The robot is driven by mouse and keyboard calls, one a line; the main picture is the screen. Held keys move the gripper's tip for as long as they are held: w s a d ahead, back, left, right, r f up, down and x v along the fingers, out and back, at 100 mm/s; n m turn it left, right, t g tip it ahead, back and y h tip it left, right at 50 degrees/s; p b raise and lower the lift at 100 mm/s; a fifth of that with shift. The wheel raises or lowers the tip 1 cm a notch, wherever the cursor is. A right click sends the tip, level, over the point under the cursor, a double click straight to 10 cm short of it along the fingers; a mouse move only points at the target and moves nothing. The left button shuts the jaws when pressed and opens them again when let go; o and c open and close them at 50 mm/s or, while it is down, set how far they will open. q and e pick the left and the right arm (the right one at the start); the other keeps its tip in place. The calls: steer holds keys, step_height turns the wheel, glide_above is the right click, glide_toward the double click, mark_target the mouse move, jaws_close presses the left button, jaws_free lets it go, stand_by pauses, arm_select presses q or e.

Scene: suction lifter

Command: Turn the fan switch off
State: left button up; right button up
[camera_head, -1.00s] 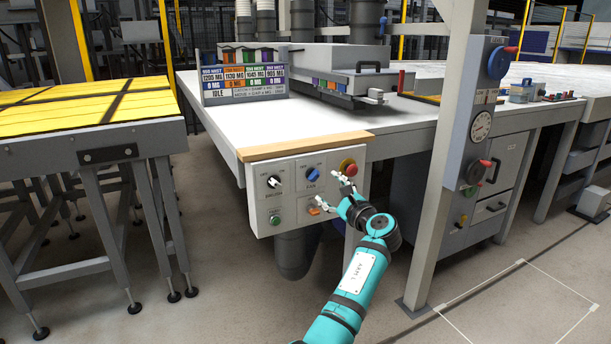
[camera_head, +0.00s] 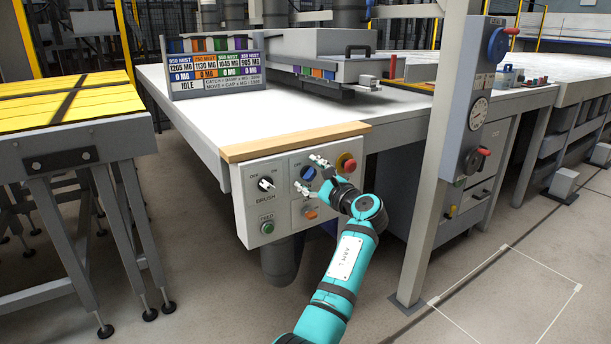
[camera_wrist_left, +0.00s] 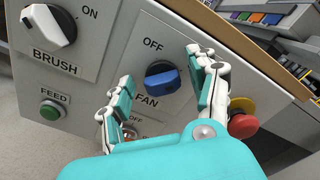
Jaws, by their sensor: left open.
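The fan switch is a blue rotary knob (camera_head: 308,173) on the light grey control panel (camera_head: 245,222) at the table's front; it also shows in the left wrist view (camera_wrist_left: 162,80) above its FAN label. OFF is printed at its upper left; the ON side is hidden behind a finger. Its lever lies nearly level in the wrist view, and I cannot tell its setting for certain. My left gripper (camera_head: 305,171) is open in front of the knob, one finger on each side of it in the wrist view (camera_wrist_left: 160,66). Contact is not clear. My right gripper is out of view.
The black-and-white BRUSH knob (camera_head: 266,184) is left of the fan switch, with the green FEED button (camera_head: 267,228) below. A red mushroom button (camera_head: 346,163) is close on the right, an orange switch (camera_head: 310,212) below. A grey post (camera_head: 440,170) stands at right.

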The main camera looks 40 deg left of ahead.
arm_select(q)
steer(key=shift+c, duration=0.2)
steer(key=c, duration=1.1)
